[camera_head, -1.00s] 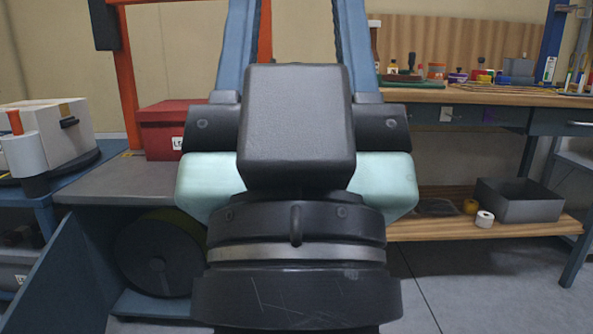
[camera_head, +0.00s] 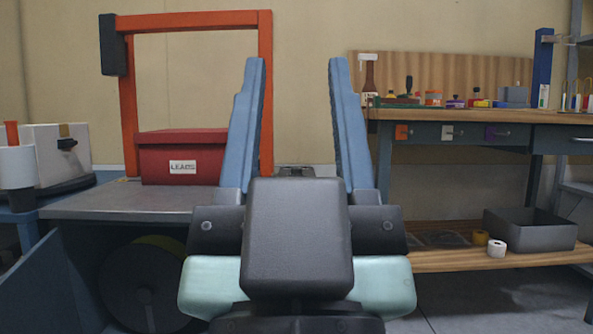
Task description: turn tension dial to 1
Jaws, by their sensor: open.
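My gripper (camera_head: 297,64) is in the middle of the head view, its two blue fingers pointing up and spread wide apart. Nothing is between them but the beige wall behind. I cannot make out a tension dial or its markings. An orange arch frame (camera_head: 195,20) stands on a grey-topped bench (camera_head: 130,203) to the left, with a dark box (camera_head: 112,45) on its upper left corner. A small dark object (camera_head: 296,171) shows behind the gripper body and is mostly hidden. The left finger overlaps the arch's right post in the picture.
A red box labelled LEADS (camera_head: 160,165) sits under the arch. A white machine (camera_head: 52,158) stands far left. A dark reel (camera_head: 140,290) is below the bench. To the right, a wooden-topped workbench (camera_head: 440,114) holds several small items, with a grey bin (camera_head: 530,232) below.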

